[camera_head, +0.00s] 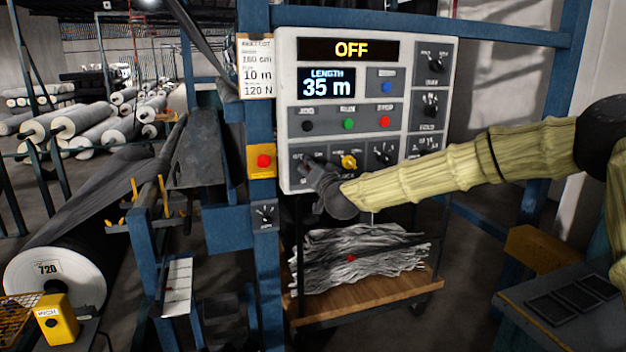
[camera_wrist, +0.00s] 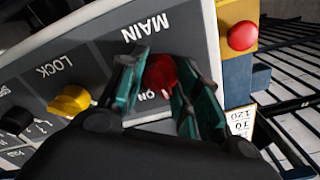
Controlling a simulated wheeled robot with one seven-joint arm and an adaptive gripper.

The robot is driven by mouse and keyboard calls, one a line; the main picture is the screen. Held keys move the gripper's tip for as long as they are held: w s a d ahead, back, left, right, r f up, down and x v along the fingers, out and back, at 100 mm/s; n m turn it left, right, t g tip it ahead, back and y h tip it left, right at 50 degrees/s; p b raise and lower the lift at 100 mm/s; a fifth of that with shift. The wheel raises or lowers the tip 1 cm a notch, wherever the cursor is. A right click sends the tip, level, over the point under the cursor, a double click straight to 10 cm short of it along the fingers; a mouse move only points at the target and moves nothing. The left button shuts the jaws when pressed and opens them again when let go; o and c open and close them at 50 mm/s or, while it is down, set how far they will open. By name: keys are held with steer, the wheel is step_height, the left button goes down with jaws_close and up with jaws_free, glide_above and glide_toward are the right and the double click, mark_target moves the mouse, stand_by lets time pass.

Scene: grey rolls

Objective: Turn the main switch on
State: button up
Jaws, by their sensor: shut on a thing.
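The main switch is a red rotary knob (camera_wrist: 160,74) under the label MAIN, which looks upside down in the wrist view. The word ON shows beside the knob. My gripper (camera_wrist: 163,86) has its two teal fingers on either side of the red knob, shut on it. In the head view my gripper (camera_head: 316,173) is at the lower left corner of the white control panel (camera_head: 285,110) and hides the knob. The panel's top display (camera_head: 350,50) reads OFF in yellow. The knob's exact angle is hard to tell.
A yellow lock knob (camera_wrist: 72,101) sits beside the main switch; it also shows in the head view (camera_head: 349,162). A red button on a yellow box (camera_head: 262,161) is left of the panel. A cart (camera_head: 375,302) with grey strips stands below.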

steer(key=m+b, duration=0.2)
steer(key=m, duration=0.1)
steer(key=m+b, duration=0.3)
steer(key=shift+d+f, duration=0.1)
steer(key=shift+f, duration=0.1)
steer(key=m+b, duration=0.3)
steer(key=m, duration=0.1)
steer(key=shift+r+m, duration=0.1)
steer(key=shift+m, duration=0.2)
steer(key=shift+r, duration=0.1)
steer(key=o, duration=1)
steer(key=shift+o, duration=0.2)
steer(key=v, duration=1.2)
